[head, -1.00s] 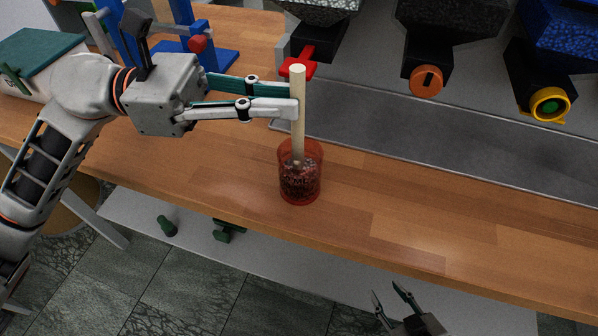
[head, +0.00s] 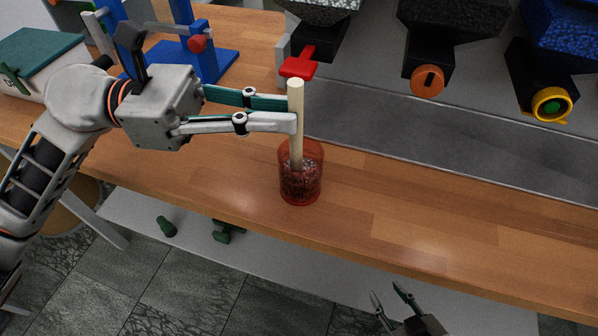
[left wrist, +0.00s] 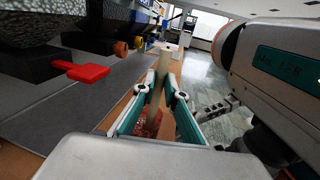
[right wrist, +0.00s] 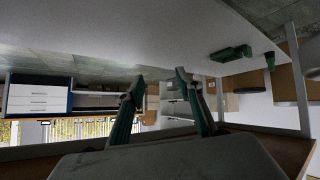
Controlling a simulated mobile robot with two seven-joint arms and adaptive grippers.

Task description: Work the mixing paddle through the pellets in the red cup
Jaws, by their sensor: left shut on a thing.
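The red cup (head: 302,185) is see-through and stands upright on the wooden bench, with dark and pale pellets inside. The mixing paddle (head: 296,100) is a pale wooden stick, near upright, with its lower end down among the pellets. My left gripper (head: 294,113) is shut on the paddle's upper part, above the cup's rim. In the left wrist view the paddle (left wrist: 158,85) stands between the fingers, with part of the cup (left wrist: 150,122) below. My right gripper (head: 388,302) is open and empty, low in front of the bench. Its spread fingers (right wrist: 155,82) show in the right wrist view.
Hoppers with a red lever (head: 298,65), an orange knob (head: 427,81) and a yellow-ringed outlet (head: 551,104) hang behind the cup over a grey tray (head: 420,140). A green-lidded box (head: 35,52) and blue stand are at left. The bench right of the cup is clear.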

